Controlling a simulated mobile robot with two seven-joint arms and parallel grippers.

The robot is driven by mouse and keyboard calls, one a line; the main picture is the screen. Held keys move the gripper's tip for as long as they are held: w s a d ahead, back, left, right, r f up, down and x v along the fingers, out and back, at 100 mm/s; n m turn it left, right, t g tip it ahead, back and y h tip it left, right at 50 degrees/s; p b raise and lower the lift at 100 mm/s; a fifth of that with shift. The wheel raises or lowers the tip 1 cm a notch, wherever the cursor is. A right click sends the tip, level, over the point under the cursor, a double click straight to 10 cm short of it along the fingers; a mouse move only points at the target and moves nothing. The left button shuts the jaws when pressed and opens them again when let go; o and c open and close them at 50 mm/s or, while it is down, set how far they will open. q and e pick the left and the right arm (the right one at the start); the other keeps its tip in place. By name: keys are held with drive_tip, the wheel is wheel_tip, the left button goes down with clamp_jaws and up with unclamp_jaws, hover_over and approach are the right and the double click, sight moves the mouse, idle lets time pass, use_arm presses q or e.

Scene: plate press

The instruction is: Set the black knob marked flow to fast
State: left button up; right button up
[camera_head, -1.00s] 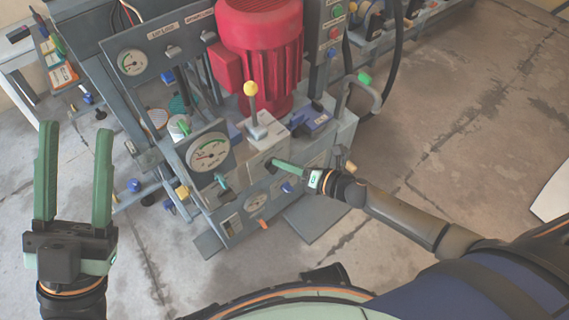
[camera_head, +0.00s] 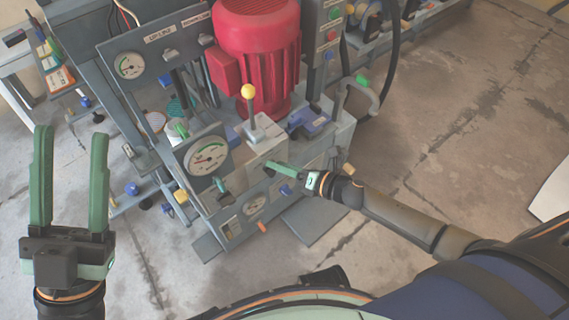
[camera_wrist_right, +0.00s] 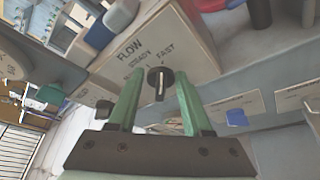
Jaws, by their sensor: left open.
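The black flow knob (camera_wrist_right: 159,82) sits on a pale box face in the right wrist view, below the printed words FLOW and FAST and a blurred word between them. A pale line on the knob runs nearly upright in that view; which end is the pointer I cannot tell. My right gripper (camera_wrist_right: 157,76) is open, with one green finger on each side of the knob and a visible gap at both sides. In the head view the right gripper (camera_head: 272,166) is at the box's front face and mostly hides the knob. My left gripper (camera_head: 70,140) is open and empty, away from the machine.
A lever with a yellow ball (camera_head: 248,91) rises from the box top near my right gripper. A round gauge (camera_head: 208,158) is to its left, a blue part (camera_head: 309,122) to its right. A red motor (camera_head: 257,50) stands behind.

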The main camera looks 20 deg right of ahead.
drive_tip(key=p+v, duration=0.3)
drive_tip(key=v, duration=0.9)
drive_tip(key=shift+s, duration=0.2)
